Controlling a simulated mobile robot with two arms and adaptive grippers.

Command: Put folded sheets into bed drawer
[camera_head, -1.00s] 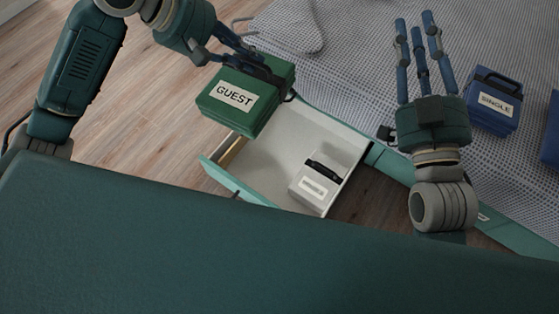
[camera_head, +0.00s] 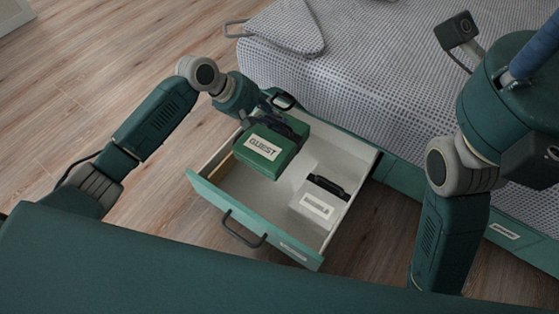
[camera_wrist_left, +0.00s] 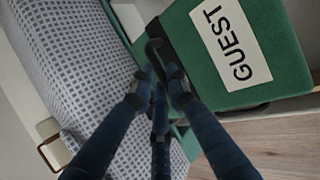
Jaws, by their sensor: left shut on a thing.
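A green sheet bundle labelled GUEST (camera_head: 265,146) is over the left part of the open bed drawer (camera_head: 213,199). It is also large in the left wrist view (camera_wrist_left: 240,50). My left gripper (camera_head: 268,118) is shut on its dark strap, with the blue fingers close together in the left wrist view (camera_wrist_left: 160,85). I cannot tell whether the bundle touches the drawer floor. A white bundle with a black strap (camera_head: 311,205) lies in the right part of the drawer. My right gripper (camera_head: 543,50) shows only in part at the right edge, its fingertips out of view.
The bed with its checked cover (camera_head: 375,75) stands behind the drawer. My right arm stands to the right of the drawer. Wooden floor (camera_head: 90,80) is clear at left.

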